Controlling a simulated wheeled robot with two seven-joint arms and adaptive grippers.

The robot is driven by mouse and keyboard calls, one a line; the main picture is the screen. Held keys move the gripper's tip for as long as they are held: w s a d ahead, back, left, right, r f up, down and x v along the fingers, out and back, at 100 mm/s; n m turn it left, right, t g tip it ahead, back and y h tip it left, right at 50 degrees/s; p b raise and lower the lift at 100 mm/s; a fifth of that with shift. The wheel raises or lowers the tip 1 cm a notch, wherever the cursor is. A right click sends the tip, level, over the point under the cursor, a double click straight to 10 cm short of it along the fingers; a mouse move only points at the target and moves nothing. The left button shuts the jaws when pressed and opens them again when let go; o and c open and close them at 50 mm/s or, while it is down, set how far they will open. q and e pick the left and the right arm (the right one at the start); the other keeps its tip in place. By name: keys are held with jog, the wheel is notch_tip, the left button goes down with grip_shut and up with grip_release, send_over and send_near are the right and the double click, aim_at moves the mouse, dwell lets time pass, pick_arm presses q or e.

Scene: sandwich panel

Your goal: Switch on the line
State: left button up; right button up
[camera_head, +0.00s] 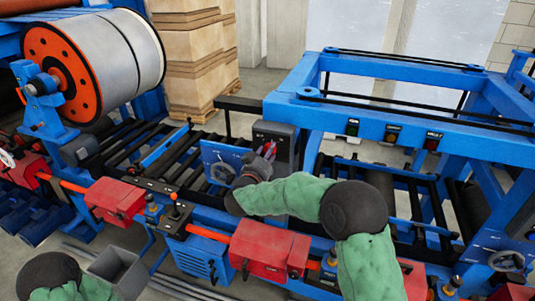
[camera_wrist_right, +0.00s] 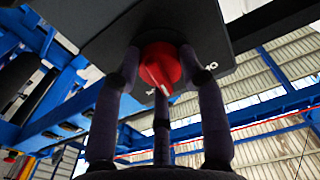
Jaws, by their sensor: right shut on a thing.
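A red rotary switch knob (camera_wrist_right: 160,66) sits on the underside, as seen in the right wrist view, of a dark grey control box (camera_head: 284,140). My right gripper (camera_wrist_right: 160,75) has its dark fingers around the knob and is shut on it. A white mark on the knob points down and slightly right in that view. A light label, which looks like ON upside down, is right of the knob; another is partly hidden below it. In the head view my right gripper (camera_head: 265,151) reaches the box front. My left gripper is not in view; only part of my left arm shows.
A blue frame (camera_head: 400,125) with several small buttons stands right of the box. Red boxes (camera_head: 268,248) and a lever panel (camera_head: 166,202) line the near side. A large roll (camera_head: 115,65) stands at left, stacked cartons (camera_head: 193,60) behind. A grey bin (camera_head: 118,272) is at lower left.

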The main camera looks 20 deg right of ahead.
jog(key=shift+f, duration=0.4)
jog(key=shift+a+f+m+b, duration=0.1)
jog(key=shift+m+b, duration=1.6)
jog(key=shift+b, duration=0.05)
jog(key=shift+a+f+m+b, duration=0.1)
jog(key=shift+m+b, duration=1.6)
jog(key=o, duration=1.1)
jog(key=shift+o, duration=0.2)
jog(key=shift+r, duration=0.25)
jog(key=shift+r, duration=0.15)
